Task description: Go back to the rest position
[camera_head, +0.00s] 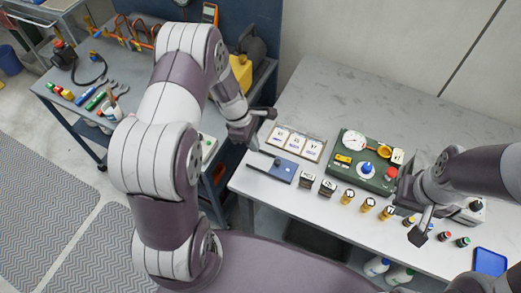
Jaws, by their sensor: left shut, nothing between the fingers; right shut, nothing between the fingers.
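My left gripper (262,128) is raised in front of the left edge of the white worktable (330,100). It is shut and empty. My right gripper (420,228) is above the right part of the table, near a row of small jars. It is shut and empty too. My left arm rises high and bends over at the left of the view, and my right arm comes in from the right edge. Whether the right fingertips touch anything below cannot be told.
On the worktable are a green gauge panel (350,172), a blue block (272,165), a card holder (295,143), several amber jars (367,205) and a blue tray (490,262). A tool bench (60,88) stands at the left. The back of the worktable is clear.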

